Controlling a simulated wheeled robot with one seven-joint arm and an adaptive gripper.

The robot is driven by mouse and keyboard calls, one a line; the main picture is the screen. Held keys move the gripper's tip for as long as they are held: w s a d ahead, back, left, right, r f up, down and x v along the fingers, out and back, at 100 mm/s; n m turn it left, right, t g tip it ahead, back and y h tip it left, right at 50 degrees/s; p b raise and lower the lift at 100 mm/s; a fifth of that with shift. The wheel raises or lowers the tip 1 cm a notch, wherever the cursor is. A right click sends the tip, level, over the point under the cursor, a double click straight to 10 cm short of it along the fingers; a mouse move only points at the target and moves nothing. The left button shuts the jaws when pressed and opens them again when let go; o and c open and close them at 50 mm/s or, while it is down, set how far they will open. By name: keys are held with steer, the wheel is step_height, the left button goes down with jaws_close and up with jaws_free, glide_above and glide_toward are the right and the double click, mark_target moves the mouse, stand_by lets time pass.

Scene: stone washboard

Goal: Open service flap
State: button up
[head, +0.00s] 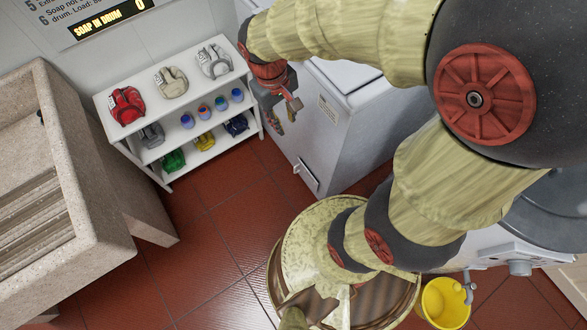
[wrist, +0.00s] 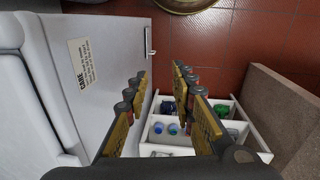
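A white machine (head: 350,115) stands right of the shelf. A small pale handle (head: 306,176) sits low on its front face; this may belong to the service flap, but its outline is not clear. In the wrist view the handle (wrist: 150,42) is near the top, beyond my left finger, with the front face (wrist: 110,60) at the left. My gripper (head: 284,114) is in front of the machine's upper part, above and apart from the handle. In the wrist view my gripper (wrist: 160,85) has its two fingers spread with nothing between them.
A white shelf (head: 190,118) with coloured bags and several small containers stands at the left. A stone washboard basin (head: 60,190) is farther left. A yellow bucket (head: 445,302) stands at lower right. Red tiled floor (head: 235,225) is clear before the machine.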

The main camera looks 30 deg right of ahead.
steer(key=w+d+f+n+h, duration=0.1)
steer(key=w+d+f+n, duration=0.2)
steer(key=f, duration=1.9)
steer(key=w+d+f+n+h, duration=0.1)
steer(key=w+d+f+n, duration=0.3)
steer(key=f, duration=1.9)
steer(key=w+d+f+n+h+b, duration=0.1)
steer(key=w+d+f+n, duration=0.3)
steer(key=f, duration=1.8)
steer(key=shift+w+f+n+g, duration=0.1)
steer(key=shift+w+n+g, duration=0.1)
steer(key=shift+n, duration=0.85)
steer(key=shift+w+f+n+g, duration=0.1)
steer(key=shift+w+n+g, duration=0.1)
steer(key=shift+n, duration=0.85)
steer(key=shift+c, duration=1.2)
steer(key=c, duration=0.4)
jaws_close()
